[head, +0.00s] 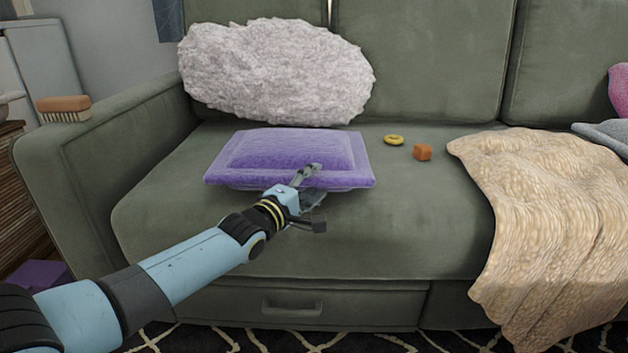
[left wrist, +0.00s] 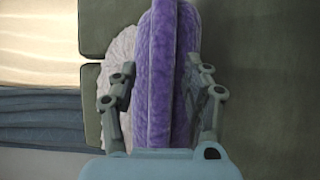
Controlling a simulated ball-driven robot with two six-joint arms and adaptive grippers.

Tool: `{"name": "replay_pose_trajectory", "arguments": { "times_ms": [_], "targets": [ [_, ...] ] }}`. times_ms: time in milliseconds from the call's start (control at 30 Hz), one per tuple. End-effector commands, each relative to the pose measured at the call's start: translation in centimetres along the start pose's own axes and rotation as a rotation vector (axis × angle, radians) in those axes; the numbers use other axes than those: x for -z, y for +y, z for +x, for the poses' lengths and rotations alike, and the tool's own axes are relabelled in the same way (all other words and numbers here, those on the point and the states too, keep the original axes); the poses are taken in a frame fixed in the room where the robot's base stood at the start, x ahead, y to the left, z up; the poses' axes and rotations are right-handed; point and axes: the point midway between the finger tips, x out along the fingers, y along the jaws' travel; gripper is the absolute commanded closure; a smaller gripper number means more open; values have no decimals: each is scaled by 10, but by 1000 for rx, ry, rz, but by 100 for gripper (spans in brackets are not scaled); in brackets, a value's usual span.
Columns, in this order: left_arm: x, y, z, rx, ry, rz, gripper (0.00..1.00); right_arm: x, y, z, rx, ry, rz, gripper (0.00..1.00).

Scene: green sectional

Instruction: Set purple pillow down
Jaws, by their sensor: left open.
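The purple pillow (head: 288,152) lies flat on the left part of the green sofa seat, in front of a fluffy white pillow. My left gripper (head: 310,185) is at the purple pillow's front edge, toward its right side. In the left wrist view the purple pillow (left wrist: 165,80) passes between the two fingers of the left gripper (left wrist: 165,90), which stand apart on either side of it. The left gripper is open. Whether a finger touches the pillow cannot be told. My right gripper is in neither view.
The fluffy white pillow (head: 275,72) leans on the sofa back. A beige blanket (head: 550,220) drapes over the seat. A brush (head: 63,108) rests on the armrest (head: 110,125).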

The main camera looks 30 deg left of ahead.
Motion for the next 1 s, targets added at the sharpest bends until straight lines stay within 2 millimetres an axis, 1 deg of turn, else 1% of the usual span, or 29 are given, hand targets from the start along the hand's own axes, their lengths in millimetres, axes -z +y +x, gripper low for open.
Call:
{"name": "replay_pose_trajectory", "arguments": {
  "times_ms": [33,100,300,400,500,567,767,867,967,1000],
  "targets": [
    [0,4,-8,-1,0,1,51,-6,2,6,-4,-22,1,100],
    [0,6,-22,-2,0,0,51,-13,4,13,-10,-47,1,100],
    [0,6,-67,-2,-1,1,51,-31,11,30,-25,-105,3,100],
    [0,5,-87,-2,0,1,51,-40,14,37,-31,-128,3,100],
    [0,4,-100,-3,0,2,51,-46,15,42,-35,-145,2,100],
    [0,3,-106,-2,0,2,51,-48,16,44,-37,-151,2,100],
    [-1,-1,-113,9,0,12,51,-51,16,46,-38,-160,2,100],
    [-10,-18,-124,98,-11,104,51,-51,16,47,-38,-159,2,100],
    [-28,-55,-153,300,-65,324,51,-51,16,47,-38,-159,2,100],
    [-37,-72,-172,403,-110,439,51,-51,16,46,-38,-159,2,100]
  ]
}}
